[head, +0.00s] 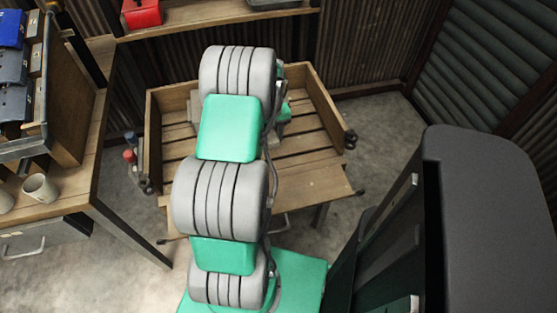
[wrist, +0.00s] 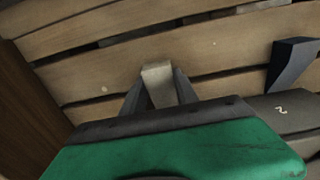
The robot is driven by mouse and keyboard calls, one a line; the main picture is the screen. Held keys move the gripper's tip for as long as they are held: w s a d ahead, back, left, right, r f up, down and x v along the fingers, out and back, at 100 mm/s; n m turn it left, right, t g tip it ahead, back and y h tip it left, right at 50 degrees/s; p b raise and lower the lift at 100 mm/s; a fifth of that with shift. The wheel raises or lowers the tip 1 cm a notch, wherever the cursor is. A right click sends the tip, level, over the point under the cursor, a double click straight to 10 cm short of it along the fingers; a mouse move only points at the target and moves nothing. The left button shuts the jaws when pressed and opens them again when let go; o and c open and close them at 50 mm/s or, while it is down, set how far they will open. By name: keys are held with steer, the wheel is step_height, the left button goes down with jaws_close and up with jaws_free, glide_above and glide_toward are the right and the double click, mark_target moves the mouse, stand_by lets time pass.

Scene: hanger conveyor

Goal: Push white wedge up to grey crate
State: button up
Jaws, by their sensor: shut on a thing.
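In the wrist view my gripper (wrist: 158,82) is shut on the pale, off-white wedge (wrist: 157,72), with one dark finger on each side of it. The wedge's lower part is hidden by my gripper's body. A grey, box-like thing with a small pale mark (wrist: 288,112) is at the right edge, apart from the wedge; it may be the grey crate, but it is cut off by the frame. In the head view my arm covers the fingers and the wedge.
A wooden slatted tray table (head: 312,133) with raised sides lies under my gripper. A dark blue-grey angled piece (wrist: 290,62) stands on the slats at right. A wooden bench with white mugs (head: 40,188) is at left. Bare slats lie between the wedge and the angled piece.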

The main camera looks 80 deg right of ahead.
steer(key=shift+w+d, duration=0.2)
steer(key=shift+d, duration=0.1)
steer(key=o, duration=1.2)
step_height(320, 180, up, 8)
steer(key=shift+f+p, duration=0.1)
steer(key=shift+p, duration=0.2)
